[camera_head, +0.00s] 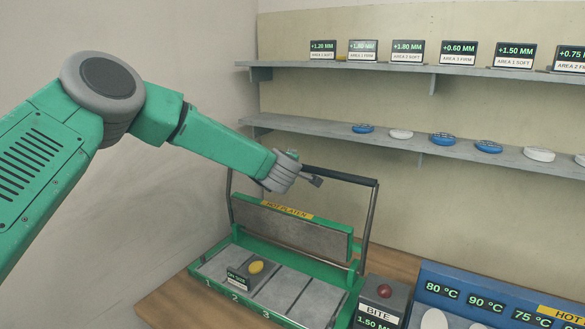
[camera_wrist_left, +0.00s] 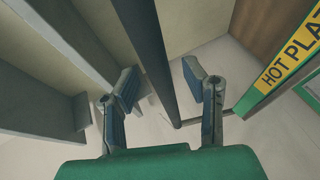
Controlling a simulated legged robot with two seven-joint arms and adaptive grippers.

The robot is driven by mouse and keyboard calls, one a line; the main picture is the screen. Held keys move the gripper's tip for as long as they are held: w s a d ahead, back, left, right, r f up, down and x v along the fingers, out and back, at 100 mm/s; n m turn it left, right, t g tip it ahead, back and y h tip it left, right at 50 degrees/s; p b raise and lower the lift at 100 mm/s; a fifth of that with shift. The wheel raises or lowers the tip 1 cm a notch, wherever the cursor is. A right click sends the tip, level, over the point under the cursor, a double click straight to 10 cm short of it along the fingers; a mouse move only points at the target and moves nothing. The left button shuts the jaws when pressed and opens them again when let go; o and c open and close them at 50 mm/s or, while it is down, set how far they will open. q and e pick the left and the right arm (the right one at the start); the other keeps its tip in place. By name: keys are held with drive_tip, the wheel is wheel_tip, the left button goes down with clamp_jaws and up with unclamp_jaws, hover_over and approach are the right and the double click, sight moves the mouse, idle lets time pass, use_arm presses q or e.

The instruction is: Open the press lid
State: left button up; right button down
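The press lid (camera_head: 290,231) with its "HOT PLATEN" label stands raised, roughly upright, at the back of the green press base (camera_head: 205,262). A black handle bar (camera_head: 345,176) on two uprights rises above the lid. My left gripper (camera_head: 312,180) is at the left part of this bar. In the left wrist view the left gripper (camera_wrist_left: 161,84) has its fingers spread, with the dark bar (camera_wrist_left: 150,50) running between them and gaps visible on both sides. The lid's label edge (camera_wrist_left: 290,60) shows at the right there. My right gripper is not in view.
A small sign (camera_head: 238,279) and a yellow piece (camera_head: 256,267) sit on the numbered press bed. A box with a red button (camera_head: 384,291) and a blue temperature panel (camera_head: 455,276) stand to the right. Two wall shelves (camera_head: 340,137) with discs and labels run behind.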

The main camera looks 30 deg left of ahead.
use_arm(q)
drive_tip(key=shift+d+f, duration=0.1)
drive_tip(key=shift+f, duration=0.1)
drive_tip(key=v, duration=1.1)
drive_tip(key=shift+s+r, duration=0.3)
drive_tip(key=shift+s, duration=0.1)
